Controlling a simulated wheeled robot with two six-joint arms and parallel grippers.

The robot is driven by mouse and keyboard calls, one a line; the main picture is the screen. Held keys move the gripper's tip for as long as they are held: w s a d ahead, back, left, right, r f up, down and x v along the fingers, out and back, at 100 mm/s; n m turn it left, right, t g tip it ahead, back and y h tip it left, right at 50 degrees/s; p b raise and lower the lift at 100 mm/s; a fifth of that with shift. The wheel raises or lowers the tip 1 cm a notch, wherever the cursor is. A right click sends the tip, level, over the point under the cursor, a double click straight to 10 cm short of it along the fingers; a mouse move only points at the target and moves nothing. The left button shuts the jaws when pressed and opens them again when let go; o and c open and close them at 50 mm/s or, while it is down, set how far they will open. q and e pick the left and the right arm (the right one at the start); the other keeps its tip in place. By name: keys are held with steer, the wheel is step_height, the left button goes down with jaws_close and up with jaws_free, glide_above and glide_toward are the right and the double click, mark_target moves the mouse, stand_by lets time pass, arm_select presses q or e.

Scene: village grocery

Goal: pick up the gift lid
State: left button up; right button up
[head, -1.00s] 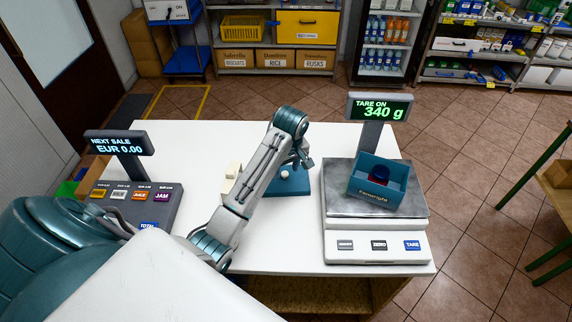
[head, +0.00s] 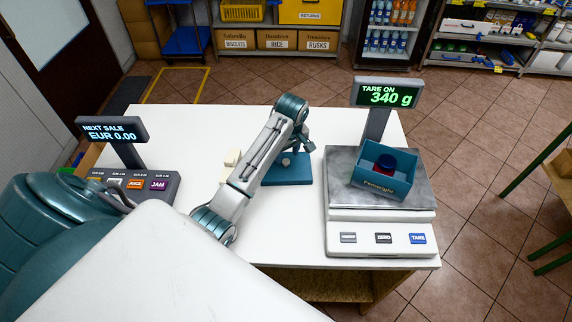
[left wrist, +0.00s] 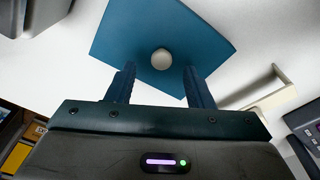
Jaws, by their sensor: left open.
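The gift lid is a flat blue square (head: 285,178) with a white round knob, lying on the white counter left of the scale. In the left wrist view the lid (left wrist: 200,40) lies beyond my fingers, turned at an angle, its knob (left wrist: 161,59) about midway between them in the picture. My left gripper (head: 297,150) is open over the lid, partly hidden by its own arm in the head view. In the left wrist view the gripper's two fingers (left wrist: 160,82) stand apart with nothing between them. My right gripper is not in view.
A scale (head: 341,197) at right carries an open blue box (head: 386,187) holding a dark blue and red item. Its display (head: 387,94) reads 340 g. A cream-coloured object (head: 232,158) stands left of the lid. A till (head: 150,187) is at left.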

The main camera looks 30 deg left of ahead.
mark_target(286, 160)
arm_select(q)
steer(key=shift+s+f+p, duration=0.1)
steer(key=shift+f+p, duration=0.3)
steer(key=shift+f, duration=0.55)
steer(key=shift+a+f, duration=0.1)
steer(key=shift+f, duration=0.45)
jaws_close()
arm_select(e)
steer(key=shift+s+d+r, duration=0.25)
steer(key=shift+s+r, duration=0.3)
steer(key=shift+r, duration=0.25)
arm_select(q)
steer(key=shift+r, duration=0.1)
